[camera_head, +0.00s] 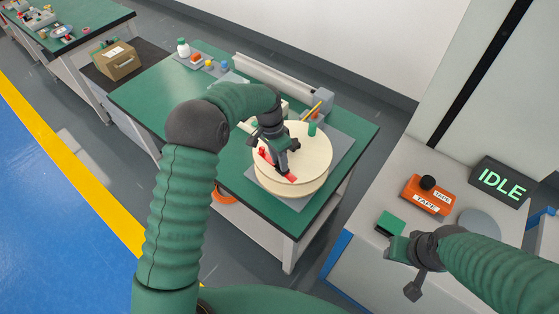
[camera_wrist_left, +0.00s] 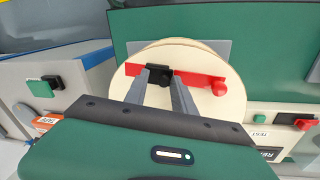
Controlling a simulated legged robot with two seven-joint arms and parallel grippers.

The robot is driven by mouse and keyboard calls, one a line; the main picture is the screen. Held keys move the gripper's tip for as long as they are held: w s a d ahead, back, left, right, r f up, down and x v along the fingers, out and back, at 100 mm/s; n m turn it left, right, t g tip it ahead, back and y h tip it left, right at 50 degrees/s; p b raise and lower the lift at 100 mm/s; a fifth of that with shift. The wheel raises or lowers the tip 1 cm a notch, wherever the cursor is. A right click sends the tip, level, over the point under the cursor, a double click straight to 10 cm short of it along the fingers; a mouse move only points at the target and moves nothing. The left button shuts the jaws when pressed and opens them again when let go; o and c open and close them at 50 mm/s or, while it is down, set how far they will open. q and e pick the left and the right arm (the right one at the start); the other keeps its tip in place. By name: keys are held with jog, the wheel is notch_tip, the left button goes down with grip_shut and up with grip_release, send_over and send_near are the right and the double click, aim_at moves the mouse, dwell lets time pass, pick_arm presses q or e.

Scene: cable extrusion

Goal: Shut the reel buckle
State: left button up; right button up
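The cream round reel (camera_head: 310,150) lies flat on a grey plate on the green table. My left gripper (camera_head: 287,168) points down over the buckle. In the left wrist view its two fingers (camera_wrist_left: 162,82) stand apart, with their tips at the black piece; I cannot tell whether they touch it. The strap's red end (camera_head: 290,178) shows beside the fingers in the head view. My right gripper (camera_head: 408,276) hangs over the right-hand counter; its finger gap is unclear.
A green peg (camera_head: 312,129) stands on the reel's far side. A long grey rail (camera_head: 270,77) lies behind it. The table's front left is clear.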

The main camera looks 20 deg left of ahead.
pick_arm(q)
jog(key=shift+f, duration=0.15)
jog(key=r, duration=0.3)
jog(key=w+a+r, duration=0.1)
jog(key=r, duration=0.1)
jog(key=shift+r+b, duration=0.1)
jog(key=shift+b, duration=0.2)
notch_tip(320, 180, up, 12)
jog(key=a, duration=0.1)
jog(key=shift+a+f, duration=0.2)
jog(key=shift+a, duration=0.2)
jog(key=shift+s, duration=0.1)
jog(key=s+f+n+t+y, duration=0.1)
jog(key=s+f+n, duration=0.2)
jog(key=s, duration=0.8)
jog(key=s+f+n+t+y, duration=0.1)
jog(key=s+f+n+t, duration=0.1)
jog(key=s+f+n, duration=0.2)
jog(key=s+f, duration=0.3)
jog(key=s, duration=0.5)
jog(key=shift+d+f, duration=0.2)
